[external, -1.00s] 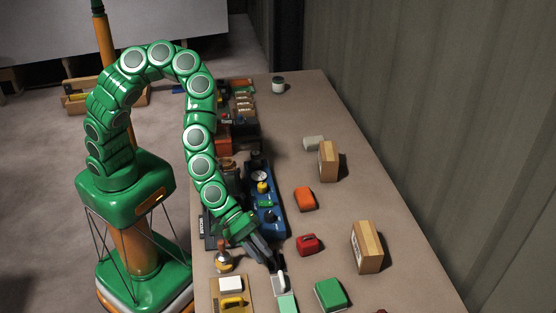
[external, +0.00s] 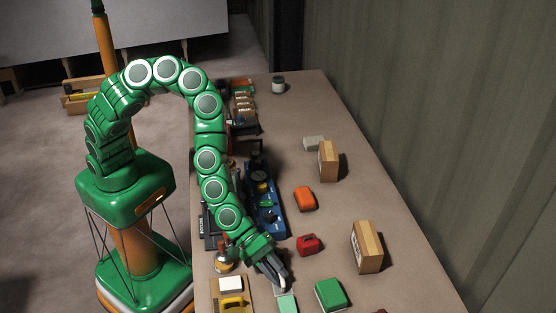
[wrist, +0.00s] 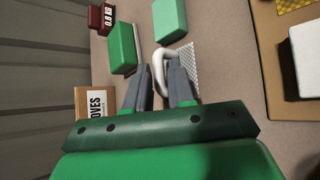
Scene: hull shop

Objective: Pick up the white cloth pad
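A curved white piece (wrist: 159,58), which looks like the white cloth pad, is bent into a loop at my fingertips in the wrist view, over a grey patterned mat (wrist: 190,58). My gripper (wrist: 160,72) points down at it, with one finger on each side and part of the white piece between them. The fingers stand apart; I cannot tell whether they touch it. In the external view, my gripper (external: 283,282) is low over the mat and largely hides the white piece.
A white block (external: 231,284) and a yellow piece (external: 232,301) lie on a tan board to the left. A pale green block (external: 287,304), a green block (external: 330,294) and a red case (external: 308,244) are close by.

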